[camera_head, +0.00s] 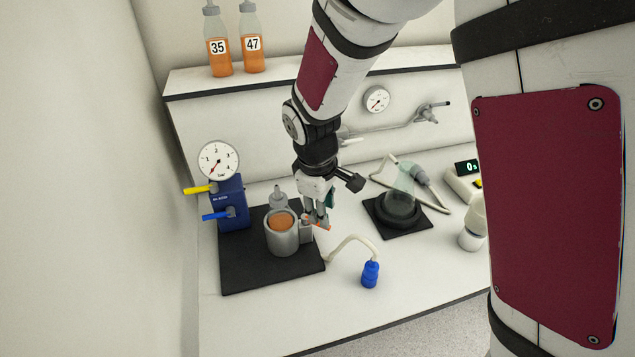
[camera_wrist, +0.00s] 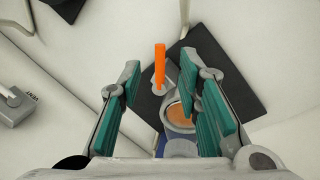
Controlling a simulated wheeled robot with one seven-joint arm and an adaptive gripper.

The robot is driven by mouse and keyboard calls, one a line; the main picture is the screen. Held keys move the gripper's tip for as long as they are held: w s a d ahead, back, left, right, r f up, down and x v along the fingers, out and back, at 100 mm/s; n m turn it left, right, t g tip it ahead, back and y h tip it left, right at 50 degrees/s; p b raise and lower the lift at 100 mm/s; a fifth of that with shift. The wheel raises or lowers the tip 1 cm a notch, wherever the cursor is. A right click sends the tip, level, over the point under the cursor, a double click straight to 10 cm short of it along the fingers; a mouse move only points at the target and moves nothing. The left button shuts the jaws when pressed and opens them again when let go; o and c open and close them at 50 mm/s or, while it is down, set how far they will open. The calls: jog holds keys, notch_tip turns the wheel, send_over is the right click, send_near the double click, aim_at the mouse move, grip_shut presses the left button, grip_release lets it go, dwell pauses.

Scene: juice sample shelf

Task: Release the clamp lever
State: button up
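The orange clamp lever (camera_wrist: 160,66) shows in the wrist view between the two finger ends of my gripper (camera_wrist: 160,62), with a gap on each side. My gripper is open and empty, with teal pads facing each other. In the head view my gripper (camera_head: 318,222) points down, just right of the grey metal cup (camera_head: 283,242) holding orange juice. A grey clamp block (camera_head: 306,231) sits at the cup's right side. Only a bit of the lever shows at the fingertips there. I cannot tell whether the fingertips are level with the lever.
The cup stands on a black mat (camera_head: 240,275). A blue unit (camera_head: 231,204) with a gauge (camera_head: 218,160) and yellow and blue handles is left. A hose with a blue end (camera_head: 370,274) lies right. A glass flask (camera_head: 400,203) stands behind right. The front bench is clear.

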jog(key=shift+w+d+f, duration=0.1)
jog(key=shift+w+f, duration=0.05)
jog(key=shift+f, duration=0.7)
jog(key=shift+w+d+f, duration=0.1)
jog(key=shift+d+f, duration=0.05)
jog(key=shift+f, duration=0.75)
jog(key=shift+w+d+f, duration=0.1)
jog(key=shift+w+f, duration=0.05)
jog(key=shift+f, duration=0.7)
grip_shut()
